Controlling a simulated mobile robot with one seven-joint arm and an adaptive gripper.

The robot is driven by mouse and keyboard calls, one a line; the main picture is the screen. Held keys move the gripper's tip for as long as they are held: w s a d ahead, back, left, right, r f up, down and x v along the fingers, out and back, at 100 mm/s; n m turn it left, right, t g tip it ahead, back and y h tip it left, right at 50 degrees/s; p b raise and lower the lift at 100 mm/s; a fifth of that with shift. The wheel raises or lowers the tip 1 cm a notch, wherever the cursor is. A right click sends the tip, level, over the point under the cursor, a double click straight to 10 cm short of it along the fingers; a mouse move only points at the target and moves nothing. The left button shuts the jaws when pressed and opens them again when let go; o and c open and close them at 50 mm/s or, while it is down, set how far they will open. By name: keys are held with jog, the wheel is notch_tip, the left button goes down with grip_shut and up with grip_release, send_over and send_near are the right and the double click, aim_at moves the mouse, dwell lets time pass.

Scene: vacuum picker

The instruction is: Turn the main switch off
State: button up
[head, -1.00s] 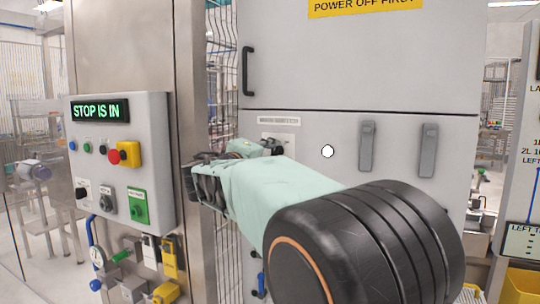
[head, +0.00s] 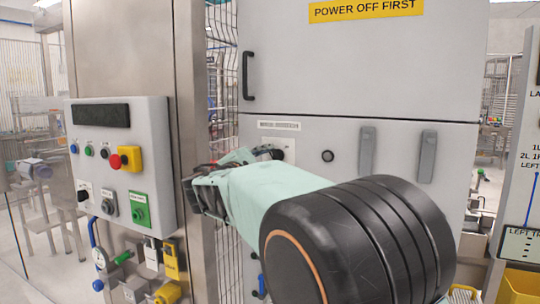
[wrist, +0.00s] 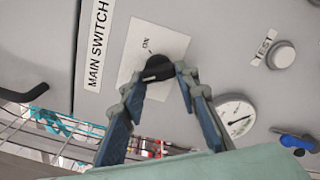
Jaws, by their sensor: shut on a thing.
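The main switch is a black rotary knob (wrist: 157,68) on a white plate (wrist: 133,58) on the grey cabinet front. The word ON is printed on the plate beside the knob, and a MAIN SWITCH label (wrist: 98,45) runs alongside. My gripper (wrist: 160,80) is shut on the knob, with one finger on each side. In the head view my gripper (head: 268,152) reaches the cabinet below the label, and its fingers partly hide the knob. The knob's exact pointing direction is hard to read. The round lamp (head: 327,156) right of the switch is dark.
A control box (head: 120,165) at left carries a blank display (head: 101,115), a red button (head: 115,161) and a green switch (head: 138,208). Padlocks and tags hang below it. Two grey latches (head: 367,151) are right of the lamp. A gauge (wrist: 236,117) and TEST button (wrist: 283,54) are near the gripper.

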jog(key=shift+n+p, duration=0.5)
jog(key=shift+n, duration=0.7)
jog(key=shift+f, duration=0.1)
jog(key=o, duration=1.1)
jog(key=shift+o, duration=0.2)
jog(key=v, duration=1.2)
jog(key=shift+d, duration=0.15)
